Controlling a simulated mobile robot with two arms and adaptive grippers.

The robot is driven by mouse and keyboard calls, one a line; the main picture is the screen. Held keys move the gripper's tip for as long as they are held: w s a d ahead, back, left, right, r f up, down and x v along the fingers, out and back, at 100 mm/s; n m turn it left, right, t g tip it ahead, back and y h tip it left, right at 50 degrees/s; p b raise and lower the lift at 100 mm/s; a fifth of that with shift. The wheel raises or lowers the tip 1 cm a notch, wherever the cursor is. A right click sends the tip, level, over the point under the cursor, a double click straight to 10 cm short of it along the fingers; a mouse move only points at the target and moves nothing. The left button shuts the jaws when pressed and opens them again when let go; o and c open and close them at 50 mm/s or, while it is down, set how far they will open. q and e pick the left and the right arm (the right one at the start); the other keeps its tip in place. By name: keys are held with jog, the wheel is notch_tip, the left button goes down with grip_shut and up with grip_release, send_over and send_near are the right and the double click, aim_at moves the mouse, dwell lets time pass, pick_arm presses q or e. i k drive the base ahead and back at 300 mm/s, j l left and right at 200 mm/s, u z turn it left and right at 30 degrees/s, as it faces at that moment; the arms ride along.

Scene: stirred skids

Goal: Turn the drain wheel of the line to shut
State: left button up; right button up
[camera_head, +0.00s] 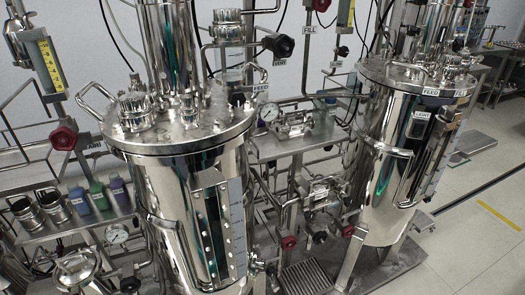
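I see several valve wheels, but no label that I can read as drain. One red wheel (289,242) sits low between the two steel vessels. Another red wheel (348,231) is low beside the right vessel. A larger red wheel (63,137) is at the left, near a tag that seems to read AIR. A black wheel (283,46) is at the upper middle, above a small tag. A red wheel (322,5) is cut by the top edge near a FILL tag. I cannot tell whether any wheel is open or shut. Neither gripper is in view.
A large steel vessel (165,180) stands at centre left, and a second vessel (385,150) at right. Pipes and gauges crowd the space between them. A shelf (75,225) with metal cups and coloured bottles is at left. Pale floor (470,235) is clear at right.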

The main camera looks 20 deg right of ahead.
aim_at(320, 235)
jog(key=z, duration=1.2)
